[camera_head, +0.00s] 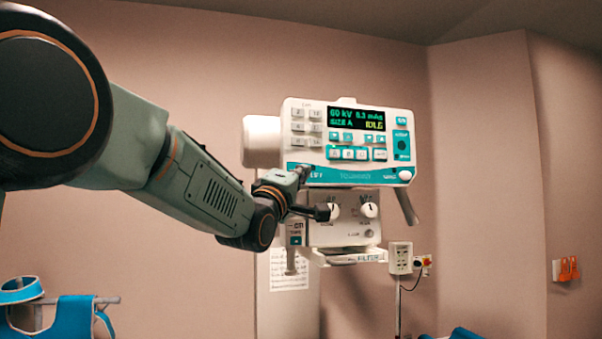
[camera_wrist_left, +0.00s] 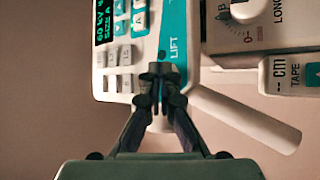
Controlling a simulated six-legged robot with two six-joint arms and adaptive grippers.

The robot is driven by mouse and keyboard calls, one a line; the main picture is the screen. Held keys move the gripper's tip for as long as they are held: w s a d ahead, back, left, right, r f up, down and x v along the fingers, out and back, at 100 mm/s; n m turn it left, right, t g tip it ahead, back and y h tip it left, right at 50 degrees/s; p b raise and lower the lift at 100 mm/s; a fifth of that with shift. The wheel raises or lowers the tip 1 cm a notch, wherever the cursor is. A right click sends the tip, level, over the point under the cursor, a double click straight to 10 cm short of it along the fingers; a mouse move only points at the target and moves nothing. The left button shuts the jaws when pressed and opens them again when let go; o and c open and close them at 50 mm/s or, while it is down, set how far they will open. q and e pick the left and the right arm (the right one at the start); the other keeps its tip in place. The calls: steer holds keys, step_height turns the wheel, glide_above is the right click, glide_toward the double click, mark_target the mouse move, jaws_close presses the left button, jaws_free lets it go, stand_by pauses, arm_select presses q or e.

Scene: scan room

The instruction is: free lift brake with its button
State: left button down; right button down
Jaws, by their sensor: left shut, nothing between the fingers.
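The white and teal control panel (camera_head: 348,143) of the tube head faces me, its screen (camera_head: 356,118) reading 60 kV, size A and IDLE. My left gripper (camera_head: 303,172) is at the panel's lower left corner, by the teal strip. In the left wrist view the gripper's fingers (camera_wrist_left: 160,75) are shut with nothing between them. Their tips overlap the panel edge beside the word LIFT (camera_wrist_left: 175,48). The lift button itself is not seen clearly; the fingertips may cover it. I cannot tell whether they touch the panel. My right gripper is not in view.
Below the panel is a collimator box with two knobs (camera_head: 369,210) and a tape unit (camera_head: 296,236). A pale handle bar (camera_wrist_left: 245,120) slants close beside the fingers. A wall box (camera_head: 400,258) and blue aprons (camera_head: 75,315) are farther off.

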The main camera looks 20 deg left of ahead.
arm_select(q)
steer(key=shift+w+a, duration=0.1)
stand_by(0.5)
steer(key=shift+s+d+b, duration=0.45)
steer(key=shift+s+d, duration=0.05)
steer(key=shift+s, duration=0.25)
steer(key=s+d, duration=0.1)
steer(key=s+b, duration=0.1)
steer(key=s+d+b, duration=0.1)
steer(key=s, duration=0.1)
steer(key=shift+d, duration=0.35)
